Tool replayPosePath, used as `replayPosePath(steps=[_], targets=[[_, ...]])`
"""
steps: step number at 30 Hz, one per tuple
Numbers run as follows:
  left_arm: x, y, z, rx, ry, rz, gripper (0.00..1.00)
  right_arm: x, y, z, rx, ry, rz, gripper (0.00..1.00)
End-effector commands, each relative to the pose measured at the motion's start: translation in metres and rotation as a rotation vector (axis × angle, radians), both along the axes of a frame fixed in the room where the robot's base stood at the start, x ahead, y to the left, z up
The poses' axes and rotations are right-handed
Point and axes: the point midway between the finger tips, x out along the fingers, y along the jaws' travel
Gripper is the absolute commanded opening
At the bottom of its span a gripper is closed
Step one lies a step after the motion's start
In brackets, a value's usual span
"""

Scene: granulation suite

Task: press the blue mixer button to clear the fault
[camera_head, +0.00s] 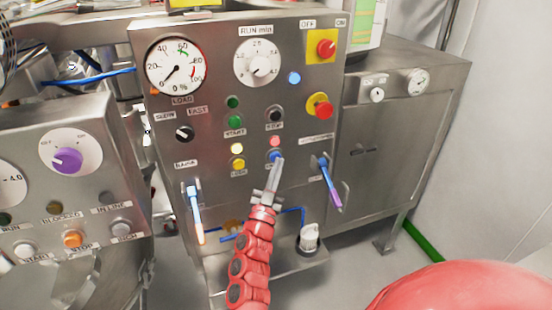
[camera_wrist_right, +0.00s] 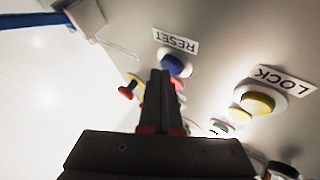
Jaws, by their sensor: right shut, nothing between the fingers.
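The blue button (camera_head: 276,155) sits low in the middle of the steel control panel (camera_head: 215,150), under a small red lamp. In the right wrist view the blue button (camera_wrist_right: 175,66) has a white RESET label beside it. My right gripper (camera_head: 279,164) points up at the panel, its fingertips at the blue button's lower edge. It is shut and empty, and in the right wrist view its closed fingers (camera_wrist_right: 160,78) partly overlap the button's edge. I cannot tell whether they touch it. My left gripper is not in view.
A yellow LOCK button (camera_wrist_right: 258,103) is close by. Blue-handled levers hang at left (camera_head: 194,205) and right (camera_head: 329,182) of the button. A red emergency knob (camera_head: 321,108) and a blue lamp (camera_head: 294,77) are higher up. Another panel (camera_head: 95,165) stands at left.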

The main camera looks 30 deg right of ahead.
Motion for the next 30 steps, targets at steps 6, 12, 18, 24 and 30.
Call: replayPosePath(steps=[6, 12, 18, 24, 30], targets=[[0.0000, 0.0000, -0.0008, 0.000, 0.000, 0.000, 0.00, 0.0026, -0.0008, -0.0004, 0.000, 0.000, 0.000, 0.00], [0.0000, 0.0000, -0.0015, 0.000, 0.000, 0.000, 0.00, 0.0051, -0.0011, -0.0006, 0.001, 0.001, 0.000, 0.00], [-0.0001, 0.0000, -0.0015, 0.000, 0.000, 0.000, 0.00, 0.0061, -0.0013, -0.0004, 0.001, 0.001, 0.000, 0.00], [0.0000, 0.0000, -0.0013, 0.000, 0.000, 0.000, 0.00, 0.0057, -0.0013, -0.0002, 0.001, 0.001, 0.000, 0.00], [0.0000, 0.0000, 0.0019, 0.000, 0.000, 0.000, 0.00, -0.0014, 0.0000, 0.0012, 0.000, -0.002, -0.001, 0.00]])
